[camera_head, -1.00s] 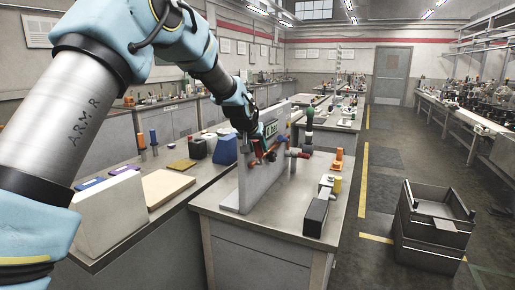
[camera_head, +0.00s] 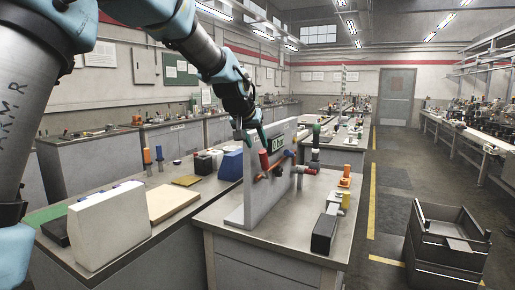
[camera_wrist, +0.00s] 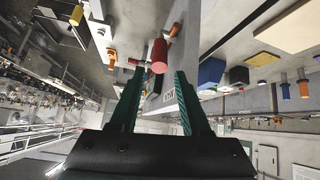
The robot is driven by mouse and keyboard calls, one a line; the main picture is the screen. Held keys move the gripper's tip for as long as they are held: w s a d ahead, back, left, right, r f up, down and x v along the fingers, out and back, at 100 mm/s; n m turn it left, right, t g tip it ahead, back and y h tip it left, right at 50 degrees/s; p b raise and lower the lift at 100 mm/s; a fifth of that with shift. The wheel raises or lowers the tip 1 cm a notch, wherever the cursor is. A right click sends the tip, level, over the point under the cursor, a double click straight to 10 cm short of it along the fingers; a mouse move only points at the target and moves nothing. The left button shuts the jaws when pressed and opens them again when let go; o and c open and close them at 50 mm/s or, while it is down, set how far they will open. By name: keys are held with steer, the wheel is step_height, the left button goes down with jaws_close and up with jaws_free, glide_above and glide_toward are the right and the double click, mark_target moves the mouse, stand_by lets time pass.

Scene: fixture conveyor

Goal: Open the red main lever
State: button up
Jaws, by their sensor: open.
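The red main lever (camera_head: 264,161) is a red cylindrical handle on the front of an upright grey panel (camera_head: 234,206) that stands on the near bench. In the wrist view the red handle (camera_wrist: 159,56) shows just beyond and between my two fingertips. My gripper (camera_head: 253,138) is above and beside the handle, pointing down. In the wrist view my gripper (camera_wrist: 157,74) has its dark green fingers spread wide with nothing held between them. Whether a finger touches the handle cannot be told.
An orange-red bar (camera_head: 272,171) and pipe fittings (camera_head: 306,170) project from the panel close to the lever. A black box (camera_head: 323,234) lies at the bench's right side. A blue block (camera_head: 231,165) sits left of the panel. Dark crates (camera_head: 446,245) stand on the floor.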

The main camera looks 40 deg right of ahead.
steer(key=shift+f, duration=0.15)
steer(key=shift+c, duration=0.8)
steer(key=f+m+b, duration=0.1)
steer(key=f, duration=0.1)
steer(key=w+f+m+t+h+b, duration=0.1)
steer(key=f, duration=0.2)
steer(key=w+a+f+m+t+b, duration=0.1)
steer(key=f, duration=0.2)
steer(key=shift+f+h, duration=0.15)
steer(key=shift+h, duration=0.15)
jaws_close()
steer(key=m+t+h+b, duration=0.8)
steer(key=m, duration=0.6)
glide_toward(263, 161)
steer(key=p+x, duration=0.4)
steer(key=x, duration=0.1)
steer(key=shift+w+r+p, duration=0.1)
steer(key=shift+r+p, duration=0.15)
steer(key=shift+p, duration=0.1)
steer(key=shift+p+x, duration=0.3)
steer(key=shift+x, duration=0.5)
